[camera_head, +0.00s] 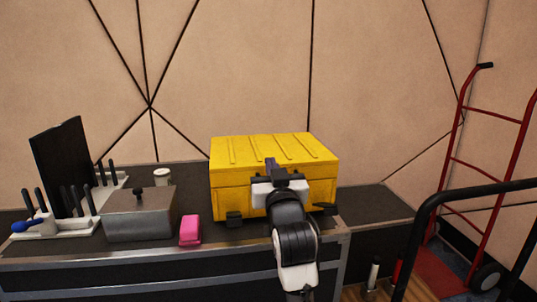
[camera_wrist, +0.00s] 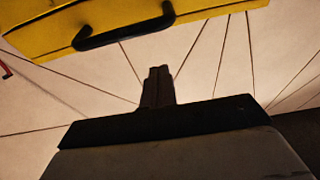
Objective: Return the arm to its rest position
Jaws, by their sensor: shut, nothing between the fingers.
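My arm reaches forward from the bottom of the head view, in front of the yellow case. My gripper (camera_head: 271,163) points up and away, its fingers together, in front of the case in that picture. In the wrist view my gripper (camera_wrist: 159,73) shows as a dark pair of closed fingers with nothing between them. The yellow case (camera_head: 230,185) sits shut on the dark counter, partly hidden by my arm. Its underside edge and black handle (camera_wrist: 125,27) show at the top of the wrist view, apart from the fingertips.
On the counter (camera_head: 60,266) stand a grey lidded box (camera_head: 140,218), a pink block (camera_head: 190,230), a small jar (camera_head: 162,177) and a white rack (camera_head: 75,228) with dark-handled tools. A red hand truck (camera_head: 490,168) stands at the right. The lower bench between is clear on top.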

